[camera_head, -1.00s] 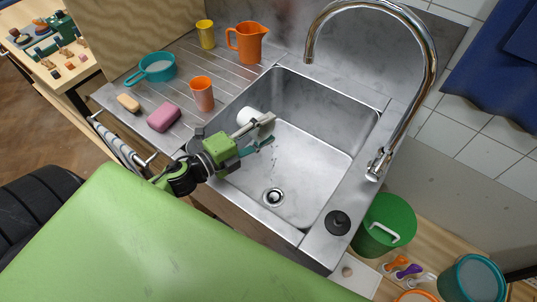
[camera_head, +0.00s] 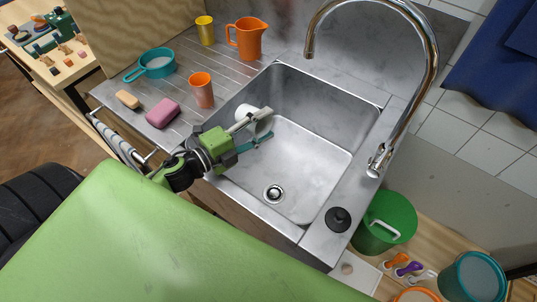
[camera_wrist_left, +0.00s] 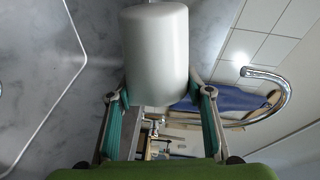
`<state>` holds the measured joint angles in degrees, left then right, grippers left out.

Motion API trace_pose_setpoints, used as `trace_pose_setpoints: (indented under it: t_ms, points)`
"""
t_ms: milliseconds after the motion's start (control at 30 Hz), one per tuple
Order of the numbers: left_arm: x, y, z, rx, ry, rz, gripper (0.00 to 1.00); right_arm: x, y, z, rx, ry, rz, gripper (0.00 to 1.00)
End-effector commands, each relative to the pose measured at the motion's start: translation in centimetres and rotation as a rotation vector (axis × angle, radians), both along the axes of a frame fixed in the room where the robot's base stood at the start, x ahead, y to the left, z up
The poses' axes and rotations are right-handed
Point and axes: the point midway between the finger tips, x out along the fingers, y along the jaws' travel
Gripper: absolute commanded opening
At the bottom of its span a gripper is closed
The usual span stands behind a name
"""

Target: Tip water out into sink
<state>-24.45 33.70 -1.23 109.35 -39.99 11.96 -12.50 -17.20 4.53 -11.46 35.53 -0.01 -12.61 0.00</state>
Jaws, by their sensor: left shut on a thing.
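A smooth white round-sided vessel (camera_head: 243,110) is held over the left part of the steel sink (camera_head: 312,160). My left gripper (camera_head: 262,126) is shut on it, with one finger across its front in the head view. In the left wrist view the white vessel (camera_wrist_left: 157,50) sits between the teal-padded fingers (camera_wrist_left: 160,110), its outer wall toward the camera. It looks tilted, but its mouth and any water in it are hidden. No stream shows. The sink floor is bare around the drain (camera_head: 274,194). My right gripper is not in view.
The chrome tap (camera_head: 425,70) arches over the sink's back right. An orange jug (camera_head: 247,40), yellow cup (camera_head: 205,33), orange tumbler (camera_head: 201,92), teal pan (camera_head: 157,64), pink sponge (camera_head: 163,113) and tan block (camera_head: 128,100) stand on the drainboard. A black stopper (camera_head: 338,220) lies on the front right rim.

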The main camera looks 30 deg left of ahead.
Motion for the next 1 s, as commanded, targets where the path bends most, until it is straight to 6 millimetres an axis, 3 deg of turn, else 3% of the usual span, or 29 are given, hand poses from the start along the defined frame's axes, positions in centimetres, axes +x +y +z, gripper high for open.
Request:
trace_pose_setpoints:
  t_ms: [33, 367, 500, 600, 700, 800, 1000]
  points:
    - [0.0, 0.1, -0.3, -0.030, 0.008, -0.001, 0.26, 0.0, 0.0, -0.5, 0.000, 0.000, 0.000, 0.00]
    - [0.3, 1.5, 1.6, -0.152, 0.039, 0.000, 0.26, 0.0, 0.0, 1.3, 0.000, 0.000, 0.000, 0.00]
    - [0.4, 2.2, 1.1, -0.341, 0.087, 0.001, 0.26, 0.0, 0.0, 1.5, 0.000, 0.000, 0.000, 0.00]
    - [0.5, 2.5, 3.0, -0.465, 0.116, 0.001, 0.26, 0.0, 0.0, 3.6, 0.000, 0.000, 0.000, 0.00]
    - [0.5, 3.0, 1.8, -0.627, 0.158, 0.002, 0.26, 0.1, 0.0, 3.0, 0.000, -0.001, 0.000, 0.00]
    - [0.7, 3.8, 3.8, -0.773, 0.193, 0.001, 0.26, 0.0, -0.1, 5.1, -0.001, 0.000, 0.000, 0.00]
    - [1.1, 6.2, 4.8, -0.974, 0.243, 0.000, 0.26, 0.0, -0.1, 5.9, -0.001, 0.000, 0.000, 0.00]
